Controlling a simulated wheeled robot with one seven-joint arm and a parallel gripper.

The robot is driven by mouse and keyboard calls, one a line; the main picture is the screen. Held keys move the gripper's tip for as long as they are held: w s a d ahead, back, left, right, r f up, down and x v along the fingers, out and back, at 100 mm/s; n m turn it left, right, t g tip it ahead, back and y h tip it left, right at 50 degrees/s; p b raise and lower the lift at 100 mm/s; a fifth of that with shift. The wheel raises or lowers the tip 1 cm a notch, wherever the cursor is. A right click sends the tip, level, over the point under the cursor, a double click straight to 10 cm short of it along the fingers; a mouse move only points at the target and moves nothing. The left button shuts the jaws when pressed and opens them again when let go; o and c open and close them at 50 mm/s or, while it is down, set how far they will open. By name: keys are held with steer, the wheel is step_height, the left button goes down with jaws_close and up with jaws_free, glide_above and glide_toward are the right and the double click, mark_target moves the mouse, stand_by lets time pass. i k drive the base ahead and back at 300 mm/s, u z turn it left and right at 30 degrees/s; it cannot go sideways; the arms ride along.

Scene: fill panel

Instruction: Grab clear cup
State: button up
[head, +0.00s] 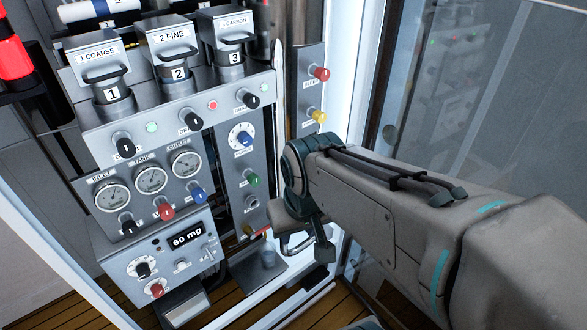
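A small clear cup (268,258) appears to stand upright on a grey shelf (258,278) low on the panel, under the spout area. It is faint and small in the head view. My gripper (301,244) is to the right of the cup and a little higher in the picture, at the end of my arm, which reaches in from the right. It looks apart from the cup. Its fingers are partly hidden and seen at an angle, so I cannot tell how far apart they are.
The fill panel (222,172) with knobs, gauges and a "60 mg" display (187,239) stands left of my gripper. Three filter housings (170,45) sit on top. A glass pane (455,90) stands behind my arm. A white frame (335,262) edges the panel's right side.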

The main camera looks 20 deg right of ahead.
mark_target(267, 251)
steer(key=z, duration=1.4)
steer(key=k, duration=0.7)
steer(key=u, duration=0.35)
steer(key=i, duration=1)
